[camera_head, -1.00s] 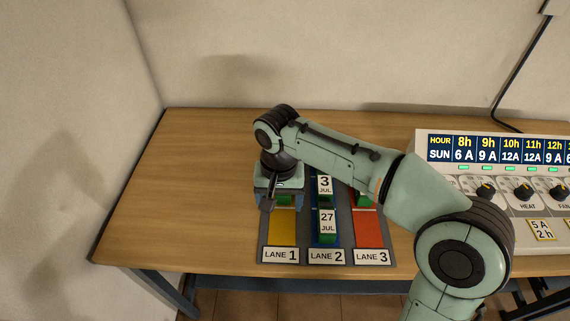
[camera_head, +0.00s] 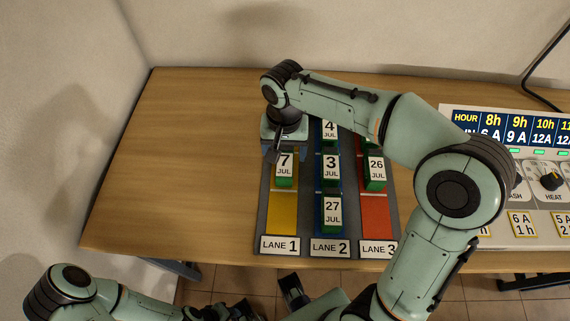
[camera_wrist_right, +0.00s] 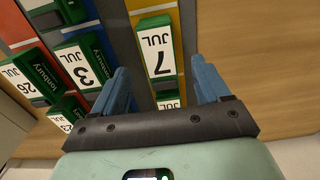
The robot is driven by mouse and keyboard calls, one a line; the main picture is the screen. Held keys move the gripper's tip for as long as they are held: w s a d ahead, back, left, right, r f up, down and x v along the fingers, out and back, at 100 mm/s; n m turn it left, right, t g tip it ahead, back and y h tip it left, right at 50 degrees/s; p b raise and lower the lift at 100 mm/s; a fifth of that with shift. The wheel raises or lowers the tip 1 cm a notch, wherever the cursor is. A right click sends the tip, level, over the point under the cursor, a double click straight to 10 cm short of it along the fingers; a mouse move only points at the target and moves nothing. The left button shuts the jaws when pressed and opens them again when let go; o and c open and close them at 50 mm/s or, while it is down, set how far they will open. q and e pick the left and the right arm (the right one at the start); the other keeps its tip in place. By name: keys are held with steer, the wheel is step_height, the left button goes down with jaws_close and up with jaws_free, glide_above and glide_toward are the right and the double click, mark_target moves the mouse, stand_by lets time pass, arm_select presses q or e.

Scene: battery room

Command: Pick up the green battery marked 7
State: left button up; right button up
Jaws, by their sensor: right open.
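The green battery marked 7 (camera_head: 285,170) stands in yellow lane 1, at the left of the rack; its white label reads "7 JUL". In the right wrist view the battery (camera_wrist_right: 156,50) appears ahead of and between the finger lines. My right gripper (camera_head: 288,148) is open and empty, just behind the battery in the head view. Its two blue fingers (camera_wrist_right: 165,82) also show in the wrist view, apart from the battery. Another green battery in lane 1 (camera_wrist_right: 168,103) is partly hidden by the gripper body. My left gripper (camera_head: 240,311) is partly in view at the bottom edge; its jaw state is unclear.
Lane 2 holds batteries marked 4 (camera_head: 330,130), 3 (camera_head: 331,166) and 27 (camera_head: 332,211). Lane 3 holds battery 26 (camera_head: 375,170). A control panel (camera_head: 520,200) stands at the right, behind my right arm. The wooden table (camera_head: 180,170) is clear left of the rack.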

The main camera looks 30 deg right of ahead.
mark_target(285, 160)
steer(key=shift+w+d+f+b, duration=0.1)
steer(key=shift+f+b, duration=0.1)
steer(key=shift+f, duration=1.55)
steer(key=shift+w+d+f+b, duration=0.1)
steer(key=shift+f+b, duration=0.05)
steer(key=shift+f, duration=1.6)
steer(key=c, duration=1.3)
jaws_close()
steer(key=shift+r, duration=0.15)
